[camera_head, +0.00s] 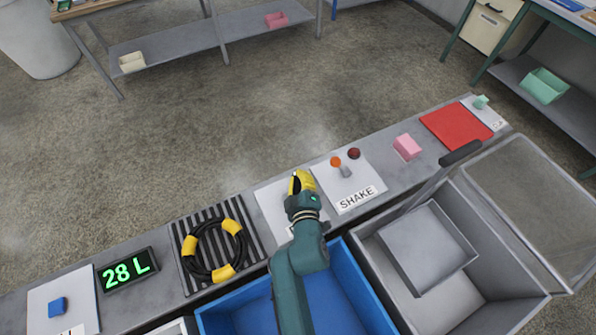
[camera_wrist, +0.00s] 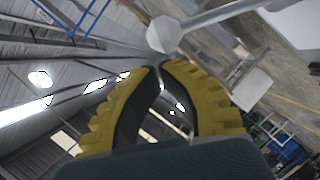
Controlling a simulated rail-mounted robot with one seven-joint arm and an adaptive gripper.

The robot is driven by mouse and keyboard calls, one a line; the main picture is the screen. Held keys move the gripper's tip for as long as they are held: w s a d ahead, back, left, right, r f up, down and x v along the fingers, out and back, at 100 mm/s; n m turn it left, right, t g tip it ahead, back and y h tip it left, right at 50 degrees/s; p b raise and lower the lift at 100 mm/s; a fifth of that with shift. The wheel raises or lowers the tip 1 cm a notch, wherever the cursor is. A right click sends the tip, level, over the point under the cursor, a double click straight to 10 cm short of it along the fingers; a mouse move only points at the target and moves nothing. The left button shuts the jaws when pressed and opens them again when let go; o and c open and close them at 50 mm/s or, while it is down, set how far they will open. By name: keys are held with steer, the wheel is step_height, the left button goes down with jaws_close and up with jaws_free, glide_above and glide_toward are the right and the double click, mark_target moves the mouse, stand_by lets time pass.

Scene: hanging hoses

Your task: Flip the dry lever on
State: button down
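My gripper (camera_head: 299,181) has yellow fingers and sits over a white panel (camera_head: 272,212) on the grey bench. The wrist and fingers cover much of this panel, and I cannot read its label. In the wrist view my gripper (camera_wrist: 158,70) is partly open, with a narrow gap and nothing held between the fingertips. A light grey lever with a rounded head (camera_wrist: 163,34) shows just past the fingertips, apparently outside the gap. I cannot tell whether it touches them. No readable "dry" label shows, so I cannot confirm which lever this is.
Right of my gripper, the SHAKE panel (camera_head: 357,197) carries a small grey lever (camera_head: 345,171), an orange knob (camera_head: 336,161) and a dark red knob (camera_head: 354,153). A black-yellow hose ring (camera_head: 227,270) lies left. A blue bin (camera_head: 345,290) and lidded grey box (camera_head: 480,215) stand in front.

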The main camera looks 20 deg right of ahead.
steer(key=p+v, duration=0.3)
steer(key=v, duration=0.5)
steer(key=shift+s+r+p, duration=0.2)
steer(key=shift+s+p, duration=0.1)
steer(key=shift+p, duration=0.1)
